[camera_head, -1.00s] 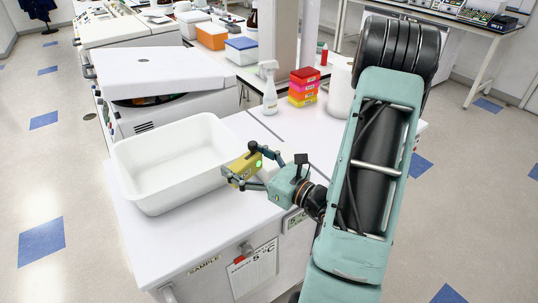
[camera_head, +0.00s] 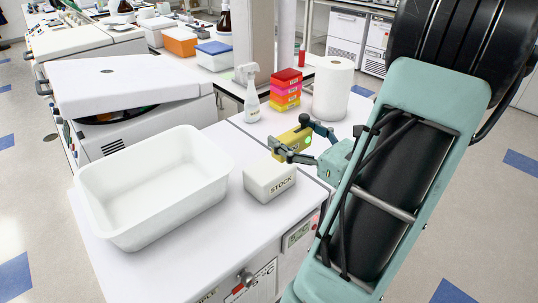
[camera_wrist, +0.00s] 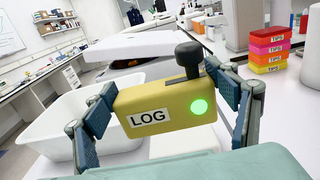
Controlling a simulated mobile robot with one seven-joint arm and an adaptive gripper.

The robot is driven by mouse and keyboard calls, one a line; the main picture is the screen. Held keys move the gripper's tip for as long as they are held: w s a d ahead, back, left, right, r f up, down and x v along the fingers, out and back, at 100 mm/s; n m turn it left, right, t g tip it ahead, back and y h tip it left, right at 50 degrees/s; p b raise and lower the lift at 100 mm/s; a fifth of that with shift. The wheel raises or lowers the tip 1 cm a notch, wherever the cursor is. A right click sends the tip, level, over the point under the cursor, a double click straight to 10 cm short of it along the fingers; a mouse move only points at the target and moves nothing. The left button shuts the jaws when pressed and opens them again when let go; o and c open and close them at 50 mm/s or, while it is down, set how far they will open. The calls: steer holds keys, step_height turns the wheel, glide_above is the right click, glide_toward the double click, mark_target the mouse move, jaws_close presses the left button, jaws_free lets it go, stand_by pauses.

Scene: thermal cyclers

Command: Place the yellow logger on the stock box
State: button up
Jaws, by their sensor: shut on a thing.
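The yellow logger (camera_head: 292,141) is held between the fingers of my gripper (camera_head: 291,143), above and a little behind the stock box. In the wrist view the logger (camera_wrist: 165,105) shows a "LOG" label, a green round light and a black knob on top. My gripper (camera_wrist: 170,110) is shut on its two ends. The white stock box (camera_head: 268,180), marked "STOCK", stands on the white bench top, right of the white tub. Its top looks bare. In the wrist view it is mostly hidden behind the logger.
A white tub (camera_head: 90,187) stands left of the stock box. A spray bottle (camera_head: 251,100), a stack of coloured boxes (camera_head: 285,90) and a white paper roll (camera_head: 333,90) stand behind. A centrifuge (camera_head: 130,80) with a raised lid is at the back left.

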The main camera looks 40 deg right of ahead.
steer(key=w+f, duration=0.4)
steer(key=w, duration=0.1)
steer(key=w+f, duration=0.3)
steer(key=shift+a+b, duration=0.3)
steer(key=shift+b, duration=0.1)
steer(key=shift+w+f, duration=0.15)
steer(key=shift+f, duration=1.6)
steer(key=shift+f+b, duration=0.1)
steer(key=shift+b, duration=0.2)
steer(key=shift+f, duration=0.15)
steer(key=o, duration=1.2)
steer(key=shift+o, duration=0.2)
steer(key=shift+r, duration=0.2)
